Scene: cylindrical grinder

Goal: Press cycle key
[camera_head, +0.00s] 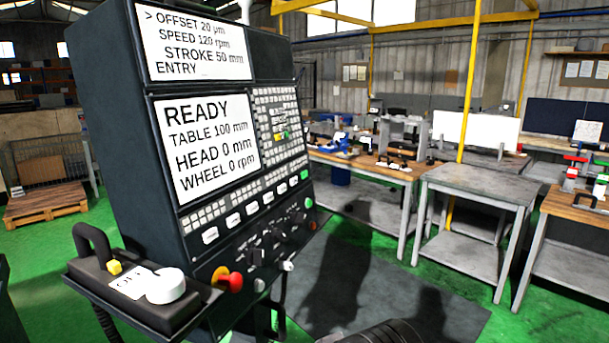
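The grinder's control panel (245,230) stands upright on the left, its face turned to the right. Its lower screen (207,145) reads READY, TABLE 100 mm, HEAD 0 mm, WHEEL 0 rpm. Its upper screen (192,42) reads OFFSET 20 µm, SPEED 120 rpm, STROKE 50 mm, with ENTRY below. A slanting row of white keys (252,208) runs under the screen and ends in a green key (304,174). A green round button (308,203) sits lower right. Key labels are too small to read, so I cannot tell which is the cycle key.
A red and yellow knob (230,281) sticks out low on the panel. A hand unit with a white dial (165,287) juts out at lower left. Workbenches (480,185) stand at the right. Green floor and a dark mat (385,290) lie clear before them.

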